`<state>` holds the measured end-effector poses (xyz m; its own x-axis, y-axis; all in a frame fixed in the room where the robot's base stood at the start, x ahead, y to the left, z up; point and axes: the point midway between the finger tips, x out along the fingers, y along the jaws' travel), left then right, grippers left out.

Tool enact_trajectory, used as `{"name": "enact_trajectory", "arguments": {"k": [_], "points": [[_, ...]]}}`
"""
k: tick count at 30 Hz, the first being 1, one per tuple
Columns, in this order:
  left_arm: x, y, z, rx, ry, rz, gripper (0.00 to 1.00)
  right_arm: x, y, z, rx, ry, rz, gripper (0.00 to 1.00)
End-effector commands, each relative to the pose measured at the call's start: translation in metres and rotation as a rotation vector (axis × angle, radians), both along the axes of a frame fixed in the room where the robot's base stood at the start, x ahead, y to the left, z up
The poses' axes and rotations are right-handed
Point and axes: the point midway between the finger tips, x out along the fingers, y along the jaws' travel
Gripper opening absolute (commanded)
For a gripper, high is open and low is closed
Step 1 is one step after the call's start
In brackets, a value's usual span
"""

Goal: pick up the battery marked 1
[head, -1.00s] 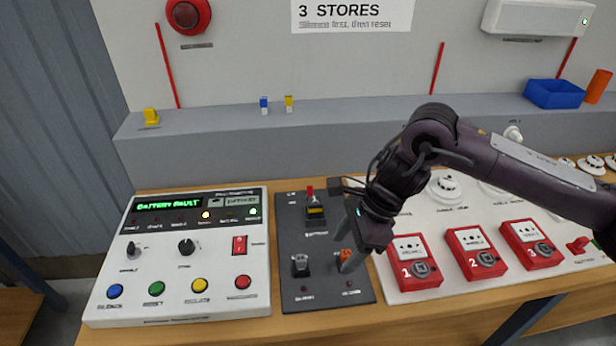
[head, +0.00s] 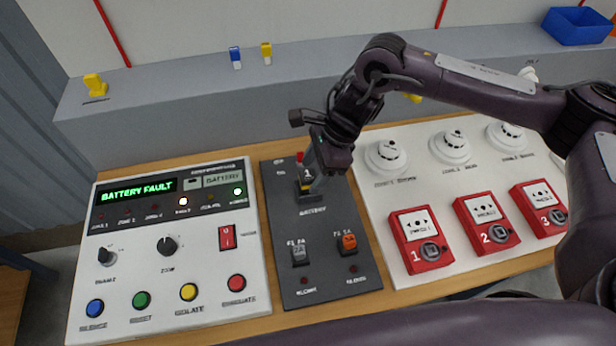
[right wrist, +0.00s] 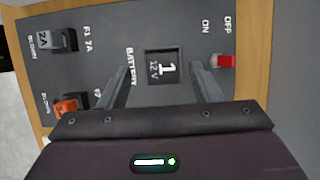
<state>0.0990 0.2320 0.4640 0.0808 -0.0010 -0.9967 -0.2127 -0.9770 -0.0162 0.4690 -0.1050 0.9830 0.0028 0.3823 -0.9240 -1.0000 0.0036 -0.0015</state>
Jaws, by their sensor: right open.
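The battery marked 1 (right wrist: 166,70) sits upright in the battery slot of the dark panel (head: 330,262), its top labelled 1 and 12 V. In the head view the battery (head: 307,174) is partly hidden by my right gripper (head: 311,172). In the right wrist view the right gripper (right wrist: 160,78) is open, with one finger on each side of the battery and visible gaps to it. I cannot tell how far down the fingers reach. My left gripper is not in view.
A red switch (right wrist: 226,61) marked ON and OFF stands close by one finger. A grey fuse (head: 299,252) and an orange fuse (head: 347,243) stand nearer on the panel. The white control panel (head: 205,260) reads BATTERY FAULT. Red call points (head: 420,240) and white detectors (head: 385,156) are at right.

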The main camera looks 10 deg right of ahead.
Motion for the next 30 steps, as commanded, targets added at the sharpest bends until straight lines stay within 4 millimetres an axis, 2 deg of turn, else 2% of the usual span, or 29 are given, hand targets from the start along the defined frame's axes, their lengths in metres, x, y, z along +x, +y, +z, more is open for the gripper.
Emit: {"name": "enact_trajectory", "arguments": {"k": [1, 6, 14, 27, 30], "points": [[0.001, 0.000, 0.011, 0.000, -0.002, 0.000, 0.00, 0.000, 0.004, -0.003, -0.001, 0.005, 0.000, 0.58], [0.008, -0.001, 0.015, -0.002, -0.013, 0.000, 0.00, 0.000, 0.011, -0.023, 0.000, 0.002, 0.000, 0.58], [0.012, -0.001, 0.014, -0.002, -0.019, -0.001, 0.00, 0.001, 0.011, -0.026, 0.000, 0.000, 0.000, 0.58], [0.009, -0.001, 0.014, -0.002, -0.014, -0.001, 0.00, 0.001, 0.011, -0.026, 0.000, 0.000, 0.000, 0.01], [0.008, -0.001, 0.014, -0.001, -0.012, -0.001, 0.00, 0.001, 0.012, -0.025, 0.002, -0.001, 0.000, 0.01]]}}
